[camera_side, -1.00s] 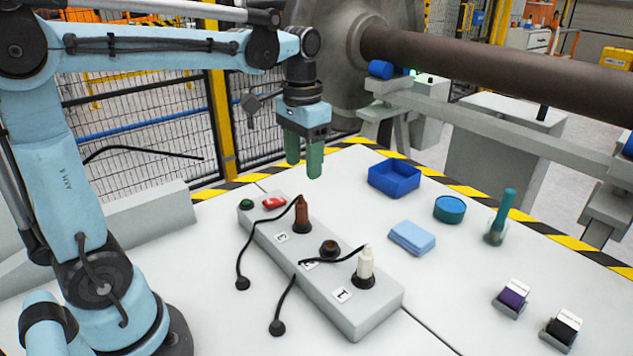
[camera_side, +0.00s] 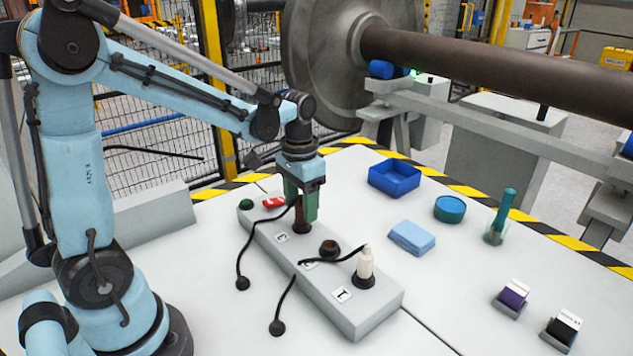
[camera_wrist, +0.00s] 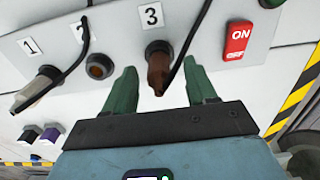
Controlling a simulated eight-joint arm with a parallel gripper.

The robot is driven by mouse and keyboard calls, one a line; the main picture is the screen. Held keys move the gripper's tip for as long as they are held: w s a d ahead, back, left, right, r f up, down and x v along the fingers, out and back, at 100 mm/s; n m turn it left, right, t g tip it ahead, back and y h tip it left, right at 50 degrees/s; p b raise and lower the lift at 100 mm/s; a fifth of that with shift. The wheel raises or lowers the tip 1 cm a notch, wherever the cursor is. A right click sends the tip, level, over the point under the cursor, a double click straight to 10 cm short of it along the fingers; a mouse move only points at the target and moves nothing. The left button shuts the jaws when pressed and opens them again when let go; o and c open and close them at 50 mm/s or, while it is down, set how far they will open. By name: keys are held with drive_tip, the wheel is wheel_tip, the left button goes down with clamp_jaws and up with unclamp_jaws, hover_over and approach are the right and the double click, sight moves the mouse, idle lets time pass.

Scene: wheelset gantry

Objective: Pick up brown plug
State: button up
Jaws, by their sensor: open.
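The brown plug (camera_side: 299,218) stands upright in the socket marked 3 on the grey socket box (camera_side: 325,290). A black cable runs from its top. My gripper (camera_side: 302,208) has green fingers and is lowered around the plug, one finger on each side. In the wrist view the brown plug (camera_wrist: 158,72) sits between the two open fingers of my gripper (camera_wrist: 160,88), with gaps on both sides. In the side view the fingers hide part of the plug.
A white plug (camera_side: 365,264) stands in socket 1, and the middle socket (camera_side: 329,248) is empty. A red switch (camera_side: 274,202) and green button (camera_side: 246,204) are at the box's far end.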

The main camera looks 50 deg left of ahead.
drive_tip(key=shift+f, duration=0.85)
clamp_jaws()
drive_tip(key=shift+r, duration=0.1)
